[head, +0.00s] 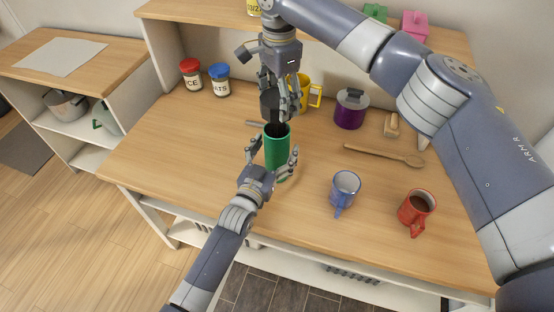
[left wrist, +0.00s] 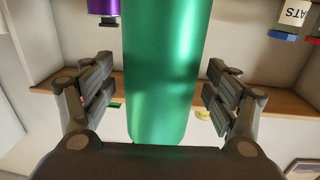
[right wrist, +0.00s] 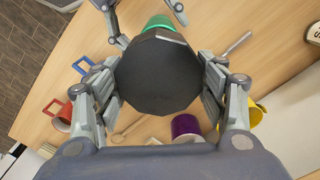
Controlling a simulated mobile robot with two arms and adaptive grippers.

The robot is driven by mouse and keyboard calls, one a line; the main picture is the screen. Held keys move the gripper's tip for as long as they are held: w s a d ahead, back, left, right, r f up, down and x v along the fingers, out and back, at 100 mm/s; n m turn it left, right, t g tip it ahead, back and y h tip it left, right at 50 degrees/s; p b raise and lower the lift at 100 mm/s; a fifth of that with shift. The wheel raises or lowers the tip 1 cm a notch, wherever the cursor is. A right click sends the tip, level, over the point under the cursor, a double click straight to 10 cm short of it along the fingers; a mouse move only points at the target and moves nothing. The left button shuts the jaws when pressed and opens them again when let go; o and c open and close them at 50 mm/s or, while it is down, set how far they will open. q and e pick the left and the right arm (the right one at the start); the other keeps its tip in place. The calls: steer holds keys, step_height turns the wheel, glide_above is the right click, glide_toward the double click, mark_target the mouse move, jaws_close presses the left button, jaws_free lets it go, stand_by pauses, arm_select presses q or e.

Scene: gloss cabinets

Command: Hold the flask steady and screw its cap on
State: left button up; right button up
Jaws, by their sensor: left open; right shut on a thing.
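The green flask (head: 277,152) stands upright on the wooden counter; its green body also fills the middle of the left wrist view (left wrist: 160,70). My left gripper (head: 271,158) is open, with a finger on each side of the flask and gaps visible between fingers and body. My right gripper (head: 282,106) is shut on the black cap (right wrist: 156,75) and points down over the flask. In the head view the cap is just above the flask's dark top, partly behind the fingers. Whether cap and flask touch is hard to tell.
A blue mug (head: 345,186) and a red mug (head: 417,208) stand to the right. Jars with red (head: 190,75) and blue (head: 219,80) lids stand back left. The front-left counter is clear.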

arm_select(q)
steer(key=shift+x, duration=1)
steer(key=c, duration=1.6)
arm_select(e)
steer(key=shift+f, duration=2.5)
steer(key=shift+f, duration=0.85)
steer(key=shift+f, duration=0.6)
